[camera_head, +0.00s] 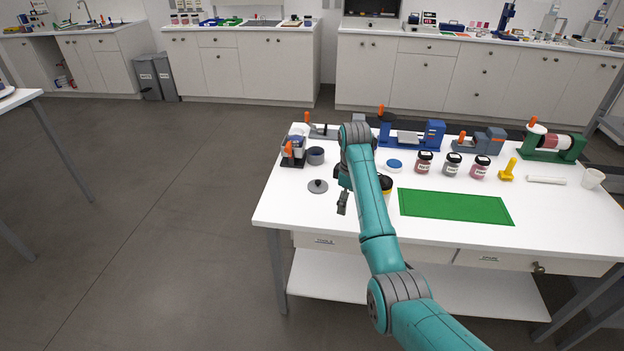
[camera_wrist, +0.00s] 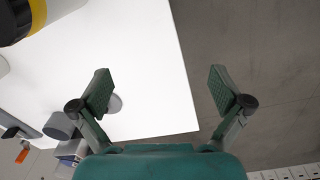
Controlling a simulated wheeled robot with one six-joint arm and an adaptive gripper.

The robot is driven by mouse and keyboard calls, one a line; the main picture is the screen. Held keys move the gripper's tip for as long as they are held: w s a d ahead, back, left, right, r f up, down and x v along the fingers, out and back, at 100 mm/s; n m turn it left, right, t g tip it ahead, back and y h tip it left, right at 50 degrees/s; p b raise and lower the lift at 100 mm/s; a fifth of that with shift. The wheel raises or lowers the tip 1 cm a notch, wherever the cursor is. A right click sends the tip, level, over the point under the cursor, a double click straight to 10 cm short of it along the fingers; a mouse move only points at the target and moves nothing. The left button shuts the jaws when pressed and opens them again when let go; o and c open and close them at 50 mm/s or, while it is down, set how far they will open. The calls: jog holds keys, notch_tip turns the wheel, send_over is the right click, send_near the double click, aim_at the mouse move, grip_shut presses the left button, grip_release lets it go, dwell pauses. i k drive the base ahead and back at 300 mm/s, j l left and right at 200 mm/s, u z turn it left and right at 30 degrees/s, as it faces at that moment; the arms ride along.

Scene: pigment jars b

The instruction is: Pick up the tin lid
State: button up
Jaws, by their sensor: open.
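The tin lid, a small grey disc with a dark knob (camera_head: 317,186), lies flat on the white table near its left edge. In the wrist view a grey disc (camera_wrist: 115,104), which looks like the lid, is partly hidden behind the left finger. My gripper (camera_head: 343,203) is to the right of the lid and slightly nearer the front in the head view, apart from it. In the wrist view my gripper (camera_wrist: 162,88) has its fingers wide apart with nothing between them. An open grey tin (camera_head: 315,156) stands behind the lid; it also shows in the wrist view (camera_wrist: 58,126).
A black and yellow container (camera_head: 386,185) is partly hidden behind my arm. Several jars (camera_head: 452,165), a blue disc (camera_head: 394,165) and a green mat (camera_head: 455,207) are to the right. The table's left edge is close to the lid.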

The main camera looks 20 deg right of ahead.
aim_at(317, 186)
jog(key=i, duration=0.75)
jog(key=i+j, duration=0.2)
